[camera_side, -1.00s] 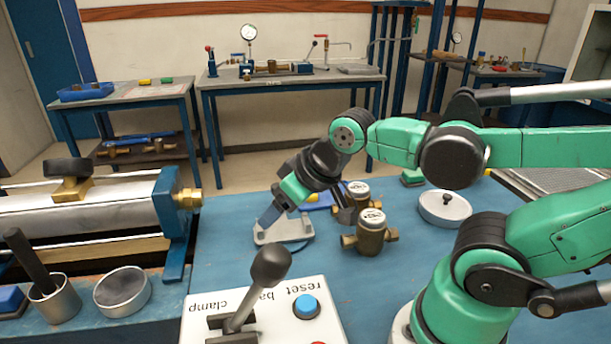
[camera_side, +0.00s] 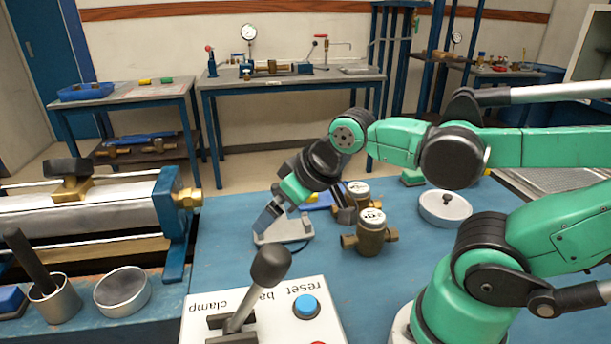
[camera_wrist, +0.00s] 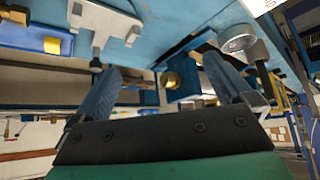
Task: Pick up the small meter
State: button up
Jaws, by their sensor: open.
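Two brass meters with white round dials stand on the blue bench in the side view. The front meter (camera_side: 372,238) is upright with stubs on both sides. The rear meter (camera_side: 358,192) stands just behind it, partly hidden by the front meter and my gripper. I cannot tell surely which is the small one. My gripper (camera_side: 308,215) is open, left of the meters, with its right finger close to them; contact is unclear. The wrist view shows both fingers spread apart (camera_wrist: 163,68), with nothing held. A brass round part (camera_wrist: 170,80) shows between them, apparently beyond.
A grey plate (camera_side: 285,232) lies under my gripper. A control box with a lever (camera_side: 265,310) stands in front, and a clamp rig (camera_side: 90,215) at left. A round white lidded dish (camera_side: 444,207) sits right of the meters. Bench right of the front meter is clear.

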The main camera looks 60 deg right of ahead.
aim_at(373, 216)
jog(key=s+d+f+g, duration=0.1)
jog(key=s+d+g, duration=0.1)
jog(key=d, duration=0.3)
jog(key=s+d+f+n+g, duration=0.1)
jog(key=s+d+f+g, duration=0.1)
jog(key=d, duration=0.3)
jog(key=s+d+f+g, duration=0.2)
jog(key=s+d+g, duration=0.1)
jog(key=s+d, duration=0.1)
jog(key=shift+s+d+n, duration=0.3)
jog(key=shift+d+n, duration=0.1)
jog(key=shift+f, duration=2.8)
grip_shut()
